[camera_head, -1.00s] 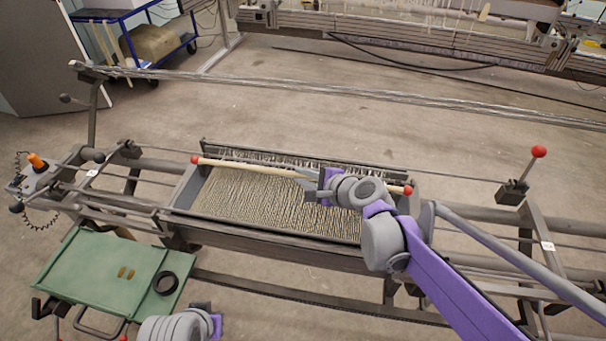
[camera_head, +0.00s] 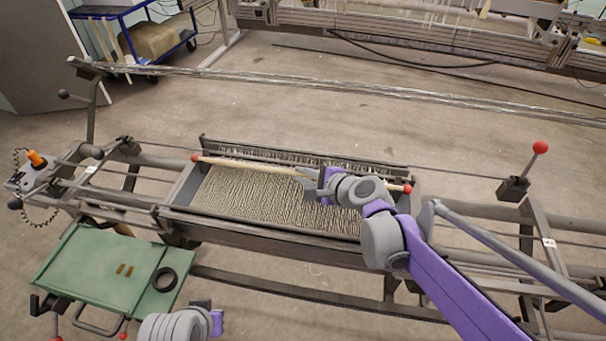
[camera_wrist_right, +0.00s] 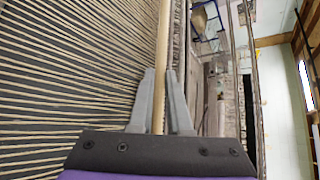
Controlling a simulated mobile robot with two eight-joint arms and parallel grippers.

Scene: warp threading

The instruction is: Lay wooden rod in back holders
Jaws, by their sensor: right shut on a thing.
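The wooden rod (camera_head: 245,164) with red ends lies lengthwise along the back edge of the warp bed (camera_head: 265,202). Its left red end is by the bed's back left corner and its right red end by the right side. My right gripper (camera_head: 309,176) is shut on the rod near its middle. In the right wrist view the rod (camera_wrist_right: 163,50) runs between the two grey fingers (camera_wrist_right: 160,105). Whether the rod rests in the back holders cannot be told. My left gripper (camera_head: 208,318) is at the bottom edge, away from the rod; its fingers do not show clearly.
A green tray table (camera_head: 95,275) with a black ring stands at the lower left. An upright lever with a red knob (camera_head: 540,147) stands at the right. A long rail (camera_head: 330,90) crosses behind the frame. Open floor lies behind the bed.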

